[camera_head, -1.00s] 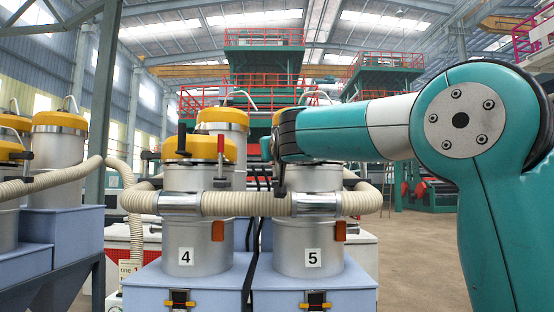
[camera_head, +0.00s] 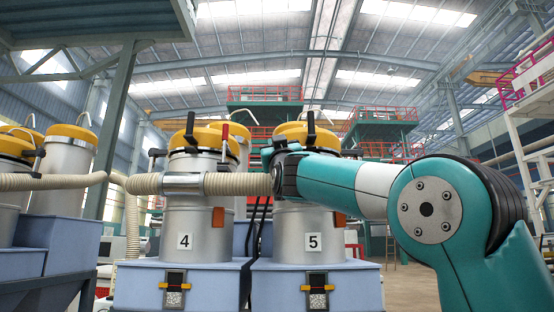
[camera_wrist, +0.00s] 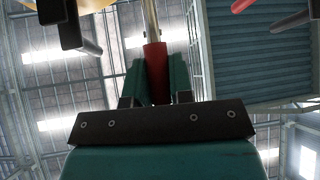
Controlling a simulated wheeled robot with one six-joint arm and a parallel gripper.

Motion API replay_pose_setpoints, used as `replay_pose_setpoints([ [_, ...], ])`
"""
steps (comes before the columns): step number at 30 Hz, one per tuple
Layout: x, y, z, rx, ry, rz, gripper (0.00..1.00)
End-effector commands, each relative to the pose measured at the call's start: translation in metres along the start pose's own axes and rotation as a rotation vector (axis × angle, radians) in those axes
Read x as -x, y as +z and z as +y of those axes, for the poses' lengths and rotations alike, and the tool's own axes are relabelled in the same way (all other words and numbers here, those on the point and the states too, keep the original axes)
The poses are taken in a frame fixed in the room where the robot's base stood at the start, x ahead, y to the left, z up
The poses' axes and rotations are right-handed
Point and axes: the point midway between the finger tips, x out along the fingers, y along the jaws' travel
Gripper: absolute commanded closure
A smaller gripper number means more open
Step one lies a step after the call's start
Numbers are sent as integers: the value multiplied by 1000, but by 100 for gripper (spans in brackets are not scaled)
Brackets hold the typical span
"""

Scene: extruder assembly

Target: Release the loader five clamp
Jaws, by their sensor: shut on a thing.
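Loader five (camera_head: 310,225) is a grey cylinder with a "5" label, a yellow lid (camera_head: 290,129) and an upright black lever (camera_head: 311,126). My arm crosses in front of its upper body in the head view. My gripper (camera_wrist: 154,88) is shut on a red clamp handle (camera_wrist: 155,62) in the wrist view. The handle stands upright between the two teal fingers, with a metal rod rising from it. In the head view my arm hides the handle and most of the gripper, so the clamp's latch state cannot be told.
Loader four (camera_head: 187,230) stands close on the left, with its own red-handled clamp (camera_head: 225,133) upright. A beige hose (camera_head: 240,184) runs between the two loaders. Black parts (camera_wrist: 60,22) hang near the gripper at upper left in the wrist view. Open floor lies at right.

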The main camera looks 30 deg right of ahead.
Motion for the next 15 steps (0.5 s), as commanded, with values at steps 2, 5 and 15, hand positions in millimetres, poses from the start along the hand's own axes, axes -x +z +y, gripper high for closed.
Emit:
replay_pose_setpoints([
  [2, 5, 6, -1, 4, 4, 24, 100],
  [5, 6, 6, -1, 9, 7, 48, 100],
  [15, 5, 5, -2, 12, 8, 69, 100],
])
